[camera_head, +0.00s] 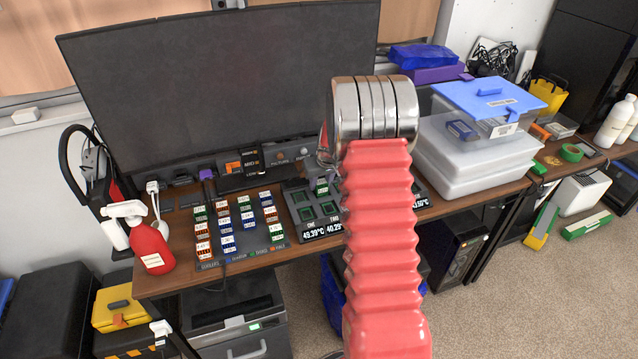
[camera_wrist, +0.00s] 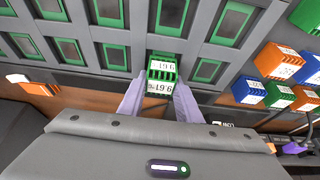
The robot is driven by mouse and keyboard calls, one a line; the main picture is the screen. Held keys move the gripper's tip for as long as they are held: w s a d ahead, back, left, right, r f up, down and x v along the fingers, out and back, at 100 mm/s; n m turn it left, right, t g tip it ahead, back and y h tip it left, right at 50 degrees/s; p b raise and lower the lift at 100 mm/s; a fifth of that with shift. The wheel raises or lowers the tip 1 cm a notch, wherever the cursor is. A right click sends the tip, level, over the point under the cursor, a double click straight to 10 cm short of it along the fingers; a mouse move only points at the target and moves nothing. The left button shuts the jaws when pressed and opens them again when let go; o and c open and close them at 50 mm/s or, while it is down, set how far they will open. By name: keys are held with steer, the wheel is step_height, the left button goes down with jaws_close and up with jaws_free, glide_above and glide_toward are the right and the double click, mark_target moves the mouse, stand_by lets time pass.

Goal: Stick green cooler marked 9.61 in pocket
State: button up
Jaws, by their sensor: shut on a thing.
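The green cooler marked 9.61 (camera_wrist: 161,74) is in the wrist view, with white labels on its faces. My gripper (camera_wrist: 161,86) is shut on it, one pale purple finger on each side. The cooler is over the edge of a dark grey panel (camera_wrist: 143,47) with several green-rimmed pockets. One pocket (camera_wrist: 170,14) lies just beyond it; I cannot tell whether they touch. In the head view the panel (camera_head: 294,190) stands on the desk, partly hidden by my arm. A small green piece (camera_head: 322,187) beside my arm may be the held cooler.
A rack (camera_head: 230,250) of orange, blue and green coolers is left of the panel in the head view. A red spray bottle (camera_head: 150,245) stands at the desk's left end. A large monitor (camera_head: 230,80) is behind. White boxes (camera_head: 455,165) are on the right.

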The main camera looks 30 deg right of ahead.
steer(key=shift+s+f, duration=0.25)
steer(key=shift+f, duration=0.4)
steer(key=o, duration=1)
steer(key=shift+o, duration=0.5)
steer(key=shift+s+r, duration=0.1)
steer(key=shift+r, duration=0.15)
steer(key=shift+o, duration=0.3)
steer(key=v, duration=1.4)
steer(key=shift+w+r, duration=0.25)
steer(key=shift+w, duration=0.05)
